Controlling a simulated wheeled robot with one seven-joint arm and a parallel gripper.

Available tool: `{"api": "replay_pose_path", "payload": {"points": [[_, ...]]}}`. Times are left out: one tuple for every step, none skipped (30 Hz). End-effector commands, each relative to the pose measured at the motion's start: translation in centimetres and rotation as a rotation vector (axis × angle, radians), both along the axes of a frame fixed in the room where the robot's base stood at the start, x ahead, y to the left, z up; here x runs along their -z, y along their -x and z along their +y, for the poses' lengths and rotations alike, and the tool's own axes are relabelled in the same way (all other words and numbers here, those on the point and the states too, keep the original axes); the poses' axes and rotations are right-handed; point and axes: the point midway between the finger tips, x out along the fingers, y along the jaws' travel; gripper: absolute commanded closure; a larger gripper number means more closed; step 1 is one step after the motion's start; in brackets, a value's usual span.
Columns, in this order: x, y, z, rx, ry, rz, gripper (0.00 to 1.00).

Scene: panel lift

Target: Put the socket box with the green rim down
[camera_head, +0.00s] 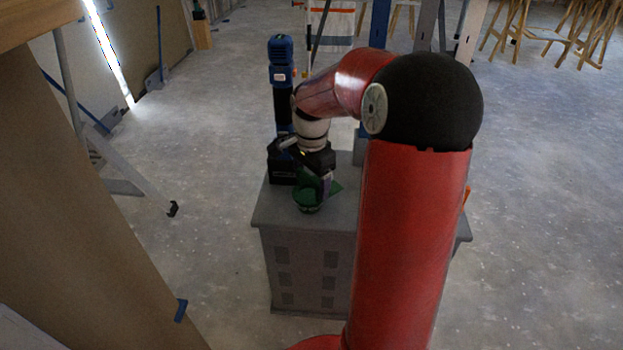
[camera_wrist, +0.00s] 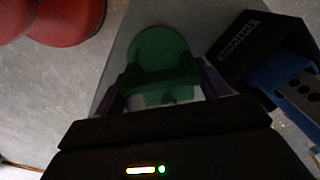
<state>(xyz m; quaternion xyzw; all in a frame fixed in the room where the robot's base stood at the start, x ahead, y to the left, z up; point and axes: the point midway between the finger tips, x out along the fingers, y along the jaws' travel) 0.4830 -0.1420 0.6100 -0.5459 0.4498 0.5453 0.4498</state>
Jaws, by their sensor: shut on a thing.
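The green-rimmed socket box (camera_head: 307,204) is at my gripper, low over the top of a grey cabinet (camera_head: 275,217). In the wrist view the green round piece (camera_wrist: 160,58) lies between the two fingers of my gripper (camera_wrist: 164,98). My gripper (camera_head: 316,184) is shut on it and points down. I cannot tell whether the box touches the cabinet top. Much of its body is hidden by the fingers and the wrist.
A blue and black power tool (camera_head: 281,75) stands upright on the cabinet, just behind and left of my gripper. Its black base (camera_wrist: 245,45) is close on the right in the wrist view. The cabinet's front left top is bare. Wooden trestles (camera_head: 515,25) stand far back.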

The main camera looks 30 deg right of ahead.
Motion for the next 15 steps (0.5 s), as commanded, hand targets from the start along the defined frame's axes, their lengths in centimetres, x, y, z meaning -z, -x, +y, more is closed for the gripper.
{"api": "replay_pose_path", "payload": {"points": [[-0.05, -0.01, -0.01, 0.0, 0.001, -0.001, 0.62], [-0.06, -0.01, -0.02, 0.0, 0.001, 0.0, 0.62], [-0.06, -0.01, -0.02, 0.0, 0.001, 0.0, 0.62], [-0.04, -0.01, -0.02, 0.0, 0.001, 0.0, 0.62], [0.02, -0.01, -0.02, 0.0, 0.001, 0.0, 0.62], [0.17, -0.01, -0.02, 0.0, 0.001, 0.0, 0.62], [0.19, -0.01, -0.03, 0.001, 0.001, 0.0, 0.25], [0.12, -0.01, -0.04, 0.001, 0.001, 0.0, 0.21], [0.1, -0.01, -0.04, 0.001, 0.001, 0.0, 0.16], [0.1, -0.01, -0.04, 0.001, 0.0, 0.0, 0.12], [0.1, -0.01, -0.04, 0.001, 0.0, 0.0, 0.08], [0.1, -0.01, -0.04, 0.001, 0.0, 0.0, 0.04], [0.1, -0.01, -0.04, 0.001, 0.0, 0.0, 0.04], [0.1, -0.01, -0.04, 0.001, 0.0, 0.0, 0.04], [0.1, -0.01, -0.04, 0.001, 0.0, 0.0, 0.04]]}}
